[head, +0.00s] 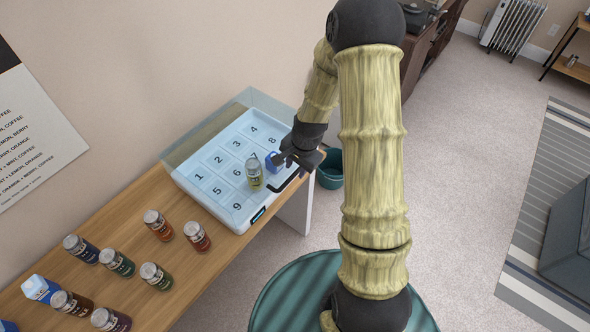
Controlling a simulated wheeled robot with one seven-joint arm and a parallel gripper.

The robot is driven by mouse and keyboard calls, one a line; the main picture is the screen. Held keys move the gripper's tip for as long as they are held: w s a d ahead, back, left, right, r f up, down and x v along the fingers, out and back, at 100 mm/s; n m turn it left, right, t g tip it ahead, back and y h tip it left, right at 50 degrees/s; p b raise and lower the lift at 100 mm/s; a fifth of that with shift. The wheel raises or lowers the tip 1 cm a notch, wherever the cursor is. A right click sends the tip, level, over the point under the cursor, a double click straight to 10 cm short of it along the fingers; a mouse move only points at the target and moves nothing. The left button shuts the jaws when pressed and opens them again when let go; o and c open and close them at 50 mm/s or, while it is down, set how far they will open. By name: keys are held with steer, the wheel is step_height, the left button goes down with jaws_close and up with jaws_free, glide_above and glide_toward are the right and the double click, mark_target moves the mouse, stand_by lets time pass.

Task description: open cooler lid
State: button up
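The cooler (208,203) is a pale blue, shallow box with clear panels, standing on the far end of a wooden counter. Its floor has numbered cells. A clear panel (275,104) rises along its back and far edges; I cannot tell exactly how the lid sits. A black handle bar (286,184) lies at its right front edge. My gripper (288,164) is over the right side of the cooler, just above and beside the handle. Its dark fingers are small and partly overlap the handle, so grip and contact are unclear.
Several cans, including an orange one (158,225), and a blue-white carton (40,289) stand on the wooden counter (200,277). A teal bin (329,170) is on the floor behind my arm.

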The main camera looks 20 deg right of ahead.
steer(key=shift+w+a+f, duration=0.1)
steer(key=shift+f, duration=0.6)
steer(key=shift+w+a+f, duration=0.1)
steer(key=shift+f, duration=0.55)
steer(key=shift+d, duration=0.1)
steer(key=shift+c, duration=0.4)
jaws_close()
steer(key=shift+r, duration=0.2)
